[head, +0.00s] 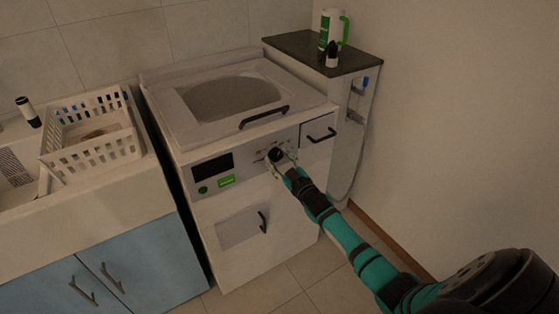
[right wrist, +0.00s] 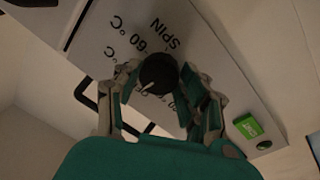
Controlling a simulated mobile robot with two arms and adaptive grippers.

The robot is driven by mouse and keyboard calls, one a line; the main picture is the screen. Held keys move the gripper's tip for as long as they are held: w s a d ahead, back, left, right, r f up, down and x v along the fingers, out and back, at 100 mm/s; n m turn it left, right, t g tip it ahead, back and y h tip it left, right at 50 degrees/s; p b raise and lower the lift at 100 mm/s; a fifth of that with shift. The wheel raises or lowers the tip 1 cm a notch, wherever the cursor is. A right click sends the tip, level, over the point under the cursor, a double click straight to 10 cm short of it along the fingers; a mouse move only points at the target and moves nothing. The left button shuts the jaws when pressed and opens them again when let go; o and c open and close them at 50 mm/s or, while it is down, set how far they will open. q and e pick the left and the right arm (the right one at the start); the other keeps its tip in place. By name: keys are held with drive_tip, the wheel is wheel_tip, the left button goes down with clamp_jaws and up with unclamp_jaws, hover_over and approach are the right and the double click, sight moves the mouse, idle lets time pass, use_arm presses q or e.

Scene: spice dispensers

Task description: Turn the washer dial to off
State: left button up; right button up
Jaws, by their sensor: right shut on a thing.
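The washer (head: 240,120) is a white top-lid machine against the tiled wall. Its black round dial (head: 275,155) is on the front panel, right of the dark display. In the right wrist view the dial (right wrist: 158,73) has a white pointer line, directed down-left in the picture. Printed labels such as "SPIN" and "60 °C" show around it; no "off" label can be read. My right gripper (head: 282,162) is at the panel, its fingers (right wrist: 160,82) on either side of the dial and shut on it. My left gripper is not in view.
A green button (head: 226,182) and a small round knob (head: 203,190) are on the panel's left. A handle (head: 264,113) is on the lid. A dark-topped shelf (head: 300,46) with bottles stands at right. A sink counter with a white dish rack (head: 92,152) is at left.

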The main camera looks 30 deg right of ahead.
drive_tip(key=shift+n, duration=1)
drive_tip(key=o, duration=1.2)
drive_tip(key=shift+s, duration=0.1)
drive_tip(key=s, duration=1.1)
drive_tip(key=shift+s+a+f, duration=0.2)
drive_tip(key=shift+s+f, duration=0.1)
drive_tip(key=shift+s, duration=0.1)
